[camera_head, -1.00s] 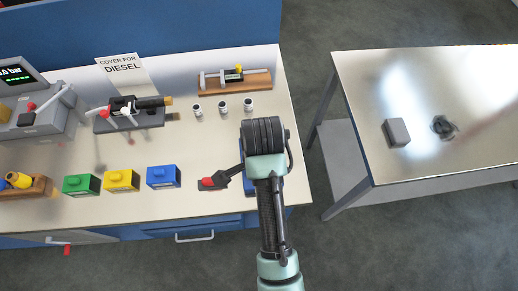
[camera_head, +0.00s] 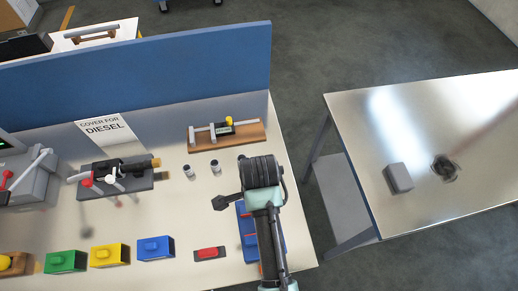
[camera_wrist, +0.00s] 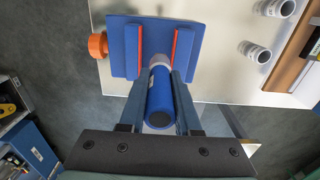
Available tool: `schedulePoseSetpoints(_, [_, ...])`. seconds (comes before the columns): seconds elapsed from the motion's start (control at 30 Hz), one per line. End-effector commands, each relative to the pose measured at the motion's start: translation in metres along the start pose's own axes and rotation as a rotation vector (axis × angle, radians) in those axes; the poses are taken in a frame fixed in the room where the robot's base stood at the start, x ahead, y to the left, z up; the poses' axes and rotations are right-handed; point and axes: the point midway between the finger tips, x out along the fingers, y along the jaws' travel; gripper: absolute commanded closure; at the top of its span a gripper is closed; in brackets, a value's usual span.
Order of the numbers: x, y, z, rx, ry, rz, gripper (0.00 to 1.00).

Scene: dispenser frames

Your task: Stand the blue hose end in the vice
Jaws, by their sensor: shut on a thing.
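The blue hose end (camera_wrist: 160,95) is a blue cylinder with a pale metal collar, held between the two fingers of my gripper (camera_wrist: 158,85) in the wrist view. The blue vice (camera_wrist: 122,48) has two red-lined jaws and an orange knob. The collar shows between the jaws; I cannot tell whether it touches them or how deep it sits. In the head view my arm covers much of the vice (camera_head: 246,222), and the hose end and fingertips are hidden.
Two pale fittings (camera_head: 215,167) stand behind the vice, near a wooden stand (camera_head: 225,140). A red block (camera_head: 208,253) lies left of the vice, then blue (camera_head: 155,248), yellow (camera_head: 110,255) and green (camera_head: 65,261) blocks. A separate metal table (camera_head: 420,120) stands right.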

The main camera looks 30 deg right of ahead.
Motion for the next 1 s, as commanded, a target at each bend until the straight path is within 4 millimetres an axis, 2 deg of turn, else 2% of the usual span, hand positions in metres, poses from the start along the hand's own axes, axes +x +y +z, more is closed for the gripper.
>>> schedulePoseSetpoints(0.23, [0.032,0.001,0.000,0.000,0.000,0.002,1.00])
schedulePoseSetpoints(0.67, [0.040,0.000,0.000,-0.001,0.000,0.000,1.00])
schedulePoseSetpoints(0.7, [0.039,0.001,0.000,-0.001,0.000,0.001,0.61])
schedulePoseSetpoints(0.83, [0.039,0.001,0.000,-0.001,0.000,0.001,0.39])
schedulePoseSetpoints(1.0, [0.039,0.001,0.000,-0.001,0.000,0.001,0.39])
